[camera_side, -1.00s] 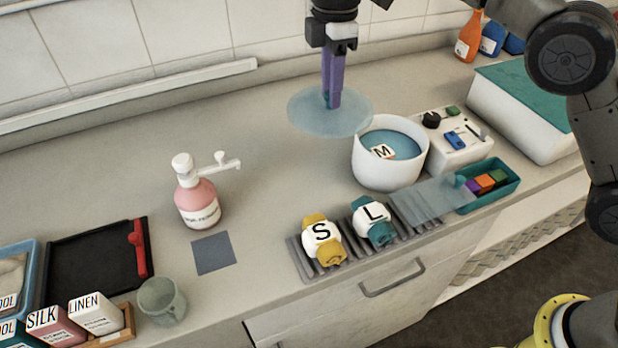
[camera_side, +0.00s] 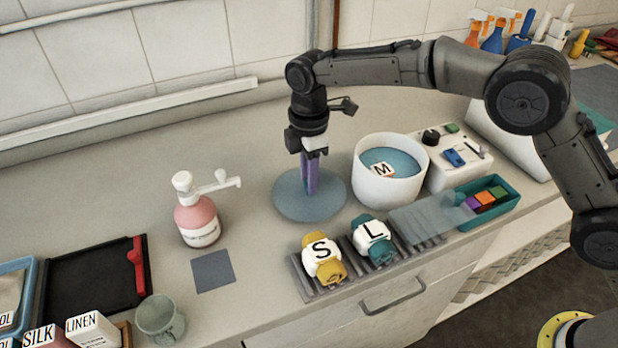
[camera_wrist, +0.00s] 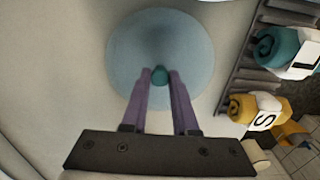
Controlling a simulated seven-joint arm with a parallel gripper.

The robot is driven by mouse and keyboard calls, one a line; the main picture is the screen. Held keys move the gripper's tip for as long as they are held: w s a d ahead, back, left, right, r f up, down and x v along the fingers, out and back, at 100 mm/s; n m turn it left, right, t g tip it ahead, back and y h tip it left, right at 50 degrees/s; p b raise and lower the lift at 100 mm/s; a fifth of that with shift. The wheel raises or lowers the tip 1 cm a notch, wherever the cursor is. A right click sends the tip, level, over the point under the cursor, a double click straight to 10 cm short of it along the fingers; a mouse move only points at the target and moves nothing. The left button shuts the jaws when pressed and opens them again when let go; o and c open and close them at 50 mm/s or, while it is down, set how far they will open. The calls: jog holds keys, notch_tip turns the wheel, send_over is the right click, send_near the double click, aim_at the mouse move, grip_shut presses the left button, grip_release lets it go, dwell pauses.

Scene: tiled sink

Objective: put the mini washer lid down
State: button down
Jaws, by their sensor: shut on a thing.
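The mini washer lid is a translucent blue disc (camera_side: 290,207) at or just above the counter, left of the washer; I cannot tell whether it touches. In the wrist view the lid (camera_wrist: 135,45) fills the upper middle, with a teal knob at its centre. My gripper (camera_side: 311,190) points down with purple fingers shut on that knob. The fingertips also show in the wrist view (camera_wrist: 160,76). The mini washer (camera_side: 388,185) is a white tub, open on top, with blue inside and a block marked M.
A ribbed rack (camera_side: 305,285) with bundles marked S (camera_side: 322,262) and L (camera_side: 373,240) lies in front of the lid. A pink pump bottle (camera_side: 197,222) stands to its left. A control box (camera_side: 460,165) is right of the washer. Counter behind the lid is clear.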

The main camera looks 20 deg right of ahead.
jog(key=shift+f, duration=0.35)
jog(key=shift+f, duration=0.1)
jog(key=c, duration=0.7)
grip_release()
jog(key=shift+r, duration=6.1)
